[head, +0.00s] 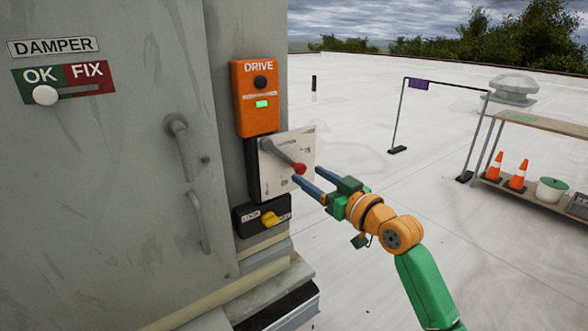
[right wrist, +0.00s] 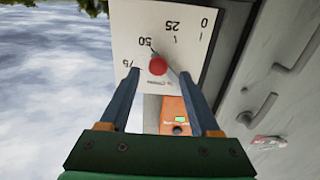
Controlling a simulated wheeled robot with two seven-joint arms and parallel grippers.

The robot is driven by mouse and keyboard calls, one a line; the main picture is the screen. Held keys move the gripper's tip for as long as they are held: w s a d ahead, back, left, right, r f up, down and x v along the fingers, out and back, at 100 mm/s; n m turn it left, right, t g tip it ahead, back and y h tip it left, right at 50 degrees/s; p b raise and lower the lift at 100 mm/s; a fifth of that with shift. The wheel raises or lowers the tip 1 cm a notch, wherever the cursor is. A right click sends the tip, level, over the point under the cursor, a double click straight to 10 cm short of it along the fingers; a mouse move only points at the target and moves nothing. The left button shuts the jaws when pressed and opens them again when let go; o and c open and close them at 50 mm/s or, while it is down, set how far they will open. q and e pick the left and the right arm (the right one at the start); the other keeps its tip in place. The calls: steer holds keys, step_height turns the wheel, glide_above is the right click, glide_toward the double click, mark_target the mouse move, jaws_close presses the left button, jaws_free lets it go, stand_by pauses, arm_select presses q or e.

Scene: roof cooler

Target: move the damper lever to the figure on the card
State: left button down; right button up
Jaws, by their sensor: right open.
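The damper lever, with a red knob (head: 299,168), stands out from a pale scale plate (head: 304,147) under the orange drive box. In the right wrist view the plate (right wrist: 140,18) appears upside down, with marks 0, 25, 50 and 75. The red knob (right wrist: 158,66) shows near the 50 mark there; the exact reading is unclear. My right gripper (head: 310,178) is open close to the knob. In the wrist view its fingertips (right wrist: 159,76) lie on either side of the knob, not pressed on it. I cannot make out a card with a figure. My left gripper is out of view.
The orange drive box (head: 256,96) has a lit green light. A black lock switch with a yellow knob (head: 269,218) sits below the plate. The grey cabinet (head: 110,190) carries protruding handles and an OK/FIX slider (head: 45,95).

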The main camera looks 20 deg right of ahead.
mark_target(303, 169)
steer(key=x, duration=0.4)
steer(key=shift+w+d+f+p, duration=0.1)
steer(key=shift+w+d+p, duration=0.05)
steer(key=shift+w+p, duration=0.15)
steer(key=shift+w+a, duration=0.15)
steer(key=shift+a, duration=0.1)
jaws_close()
steer(key=shift+w+d, duration=0.1)
stand_by(0.8)
